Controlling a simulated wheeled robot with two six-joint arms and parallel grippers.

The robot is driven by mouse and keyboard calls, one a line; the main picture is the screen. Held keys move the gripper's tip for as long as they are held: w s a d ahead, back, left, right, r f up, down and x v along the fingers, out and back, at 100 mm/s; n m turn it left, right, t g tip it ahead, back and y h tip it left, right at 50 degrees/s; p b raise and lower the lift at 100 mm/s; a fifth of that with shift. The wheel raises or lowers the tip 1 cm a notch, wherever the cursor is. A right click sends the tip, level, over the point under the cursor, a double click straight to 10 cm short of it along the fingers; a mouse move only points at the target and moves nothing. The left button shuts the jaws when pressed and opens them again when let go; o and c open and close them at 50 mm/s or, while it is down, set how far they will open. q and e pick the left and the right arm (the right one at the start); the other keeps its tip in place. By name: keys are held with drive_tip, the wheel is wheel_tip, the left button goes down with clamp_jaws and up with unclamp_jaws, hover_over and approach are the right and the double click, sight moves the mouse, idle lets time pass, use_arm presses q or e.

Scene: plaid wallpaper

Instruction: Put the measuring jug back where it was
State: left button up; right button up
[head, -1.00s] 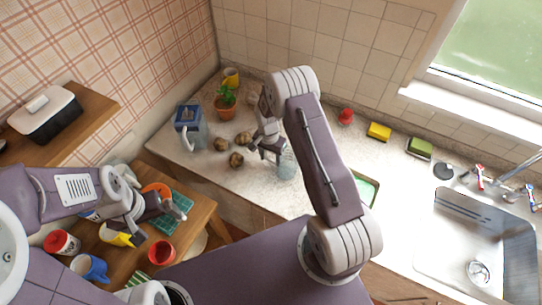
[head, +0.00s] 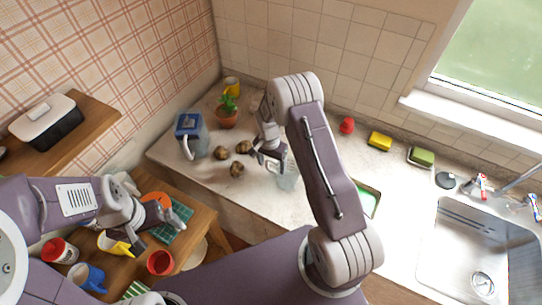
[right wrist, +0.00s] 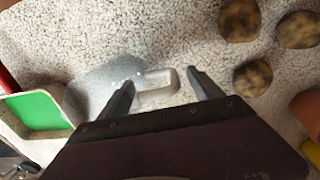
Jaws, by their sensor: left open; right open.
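The clear measuring jug (head: 288,176) stands on the speckled counter, partly hidden by my right arm and gripper. In the right wrist view its see-through body (right wrist: 98,88) is left of centre, with its pale handle (right wrist: 158,88) pointing right. My right gripper (head: 272,163) is open beside the jug. In the right wrist view its fingertips (right wrist: 160,80) lie on either side of the handle; I cannot tell whether they touch it. My left gripper (head: 147,230) is open and empty over the wooden table, near a yellow cup (head: 115,243).
Several brown potatoes (head: 237,169), a blue-lidded pitcher (head: 190,134) and a potted plant (head: 227,113) stand left of the jug. A green-based tray (head: 369,200) is right of my right arm. The sink (head: 470,240) is far right. A red cup (head: 160,262) stands on the table.

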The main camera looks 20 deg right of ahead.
drive_tip(key=r, duration=0.3)
drive_tip(key=r+b, duration=0.1)
drive_tip(key=r, duration=0.2)
drive_tip(key=r+b, duration=0.1)
drive_tip(key=r, duration=0.3)
drive_tip(key=shift+w+a, duration=0.1)
drive_tip(key=shift+a, duration=0.15)
drive_tip(key=shift+s+r, duration=0.2)
drive_tip(key=shift+s, duration=0.05)
drive_tip(key=s+a+r+n+t, duration=0.1)
drive_tip(key=s+r+n, duration=0.1)
drive_tip(key=s+n, duration=0.5)
drive_tip(key=s+a+r+n+t, duration=0.1)
drive_tip(key=s+a+r+n, duration=0.15)
drive_tip(key=s, duration=0.85)
wheel_tip(320, 180, down, 8)
drive_tip(key=b, duration=0.6)
drive_tip(key=shift+w+d+y+b, duration=0.25)
drive_tip(key=shift+d+y+b, duration=0.05)
drive_tip(key=shift+d, duration=0.1)
drive_tip(key=shift+s+r, duration=0.1)
drive_tip(key=shift+r, duration=0.05)
